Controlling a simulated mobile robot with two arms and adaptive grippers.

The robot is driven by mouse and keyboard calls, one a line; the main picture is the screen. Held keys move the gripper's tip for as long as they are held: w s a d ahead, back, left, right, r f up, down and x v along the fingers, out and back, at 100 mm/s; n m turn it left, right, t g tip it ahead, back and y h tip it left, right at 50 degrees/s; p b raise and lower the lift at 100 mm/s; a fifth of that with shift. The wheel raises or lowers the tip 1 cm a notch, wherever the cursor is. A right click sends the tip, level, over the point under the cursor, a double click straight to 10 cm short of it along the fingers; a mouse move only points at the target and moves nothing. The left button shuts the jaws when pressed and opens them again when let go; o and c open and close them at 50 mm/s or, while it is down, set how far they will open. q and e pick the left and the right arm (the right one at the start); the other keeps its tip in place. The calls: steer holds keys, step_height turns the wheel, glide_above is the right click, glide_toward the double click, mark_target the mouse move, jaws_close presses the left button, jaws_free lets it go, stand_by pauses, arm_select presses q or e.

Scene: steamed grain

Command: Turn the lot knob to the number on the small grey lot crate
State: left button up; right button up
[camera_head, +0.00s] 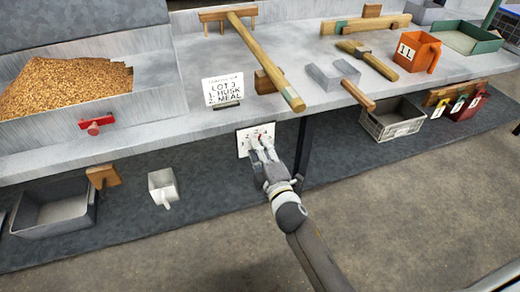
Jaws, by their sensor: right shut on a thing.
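A white dial plate (242,143) with small marks is fixed at the front below the bench edge. My right gripper (262,150) is in front of it, shut on the lot knob, which it mostly hides; a small red spot shows between the fingers. The knob's setting cannot be read. No number is readable on either. A white card (222,90) on the bench reads "LOT 3", husk, meal. My left gripper is out of view.
A grain trough (150,95) with a red handle (96,124) fills the left. A bin (55,212) and a metal scoop (163,187) sit below.

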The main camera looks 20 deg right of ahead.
arm_select(q)
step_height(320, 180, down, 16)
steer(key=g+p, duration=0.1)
steer(key=p, duration=0.5)
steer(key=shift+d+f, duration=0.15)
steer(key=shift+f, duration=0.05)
arm_select(e)
steer(key=shift+m, duration=6.1)
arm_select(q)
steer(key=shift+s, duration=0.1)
arm_select(e)
steer(key=o, duration=1)
steer(key=shift+s, duration=0.1)
